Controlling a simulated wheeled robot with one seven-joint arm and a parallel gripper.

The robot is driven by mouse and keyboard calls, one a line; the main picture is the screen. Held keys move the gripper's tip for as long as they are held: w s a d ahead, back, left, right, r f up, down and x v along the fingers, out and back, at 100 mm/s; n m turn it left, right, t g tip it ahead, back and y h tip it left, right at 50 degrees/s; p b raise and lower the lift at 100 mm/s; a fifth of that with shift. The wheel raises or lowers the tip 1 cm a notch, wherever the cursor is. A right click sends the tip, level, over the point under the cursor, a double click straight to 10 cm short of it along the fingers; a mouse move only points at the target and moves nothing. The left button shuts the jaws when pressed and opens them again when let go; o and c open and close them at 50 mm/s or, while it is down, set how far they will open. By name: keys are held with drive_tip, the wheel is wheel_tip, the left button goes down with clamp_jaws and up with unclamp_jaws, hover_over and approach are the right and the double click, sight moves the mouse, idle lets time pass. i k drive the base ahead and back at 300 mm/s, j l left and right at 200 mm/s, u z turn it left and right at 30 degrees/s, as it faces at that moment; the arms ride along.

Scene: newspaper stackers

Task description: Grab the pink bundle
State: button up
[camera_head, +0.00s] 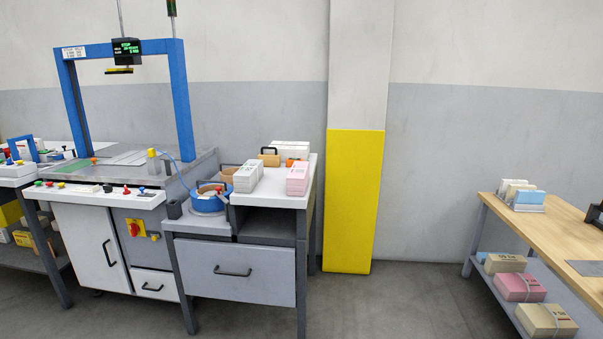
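A pink strapped bundle (517,287) lies on the lower shelf of the wooden bench at the right, between a tan bundle (503,262) behind it and another tan bundle (545,320) in front. A smaller pink stack (298,183) sits near the front right of the white tabletop in the middle, beside a white stack (246,177). The frame does not settle which of the two pink things is meant. My gripper is not in view.
The wooden bench (560,222) has upright cards on top. The white side table (270,200) adjoins a machine with a blue frame (182,95). A yellow-painted pillar (352,200) stands behind. The grey floor (400,305) between table and bench looks clear.

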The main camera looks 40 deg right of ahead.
sight(296, 179)
drive_tip(key=i+l+u, duration=0.1)
drive_tip(key=i, duration=0.45)
drive_tip(key=i+l, duration=0.25)
drive_tip(key=i, duration=0.3)
drive_tip(key=i+j+u, duration=0.1)
drive_tip(key=i+u, duration=0.75)
drive_tip(key=i+j+z, duration=0.4)
drive_tip(key=i, duration=0.25)
drive_tip(key=i+j+z, duration=0.15)
drive_tip(key=z, duration=0.35)
drive_tip(key=i+j+z, duration=0.1)
drive_tip(key=z, duration=0.4)
drive_tip(key=j+z, duration=0.35)
drive_tip(key=z, duration=0.15)
drive_tip(key=i+j+z, duration=0.15)
drive_tip(key=z, duration=0.15)
drive_tip(key=i+j+z, duration=0.25)
drive_tip(key=k+l, duration=0.05)
drive_tip(key=k, duration=0.05)
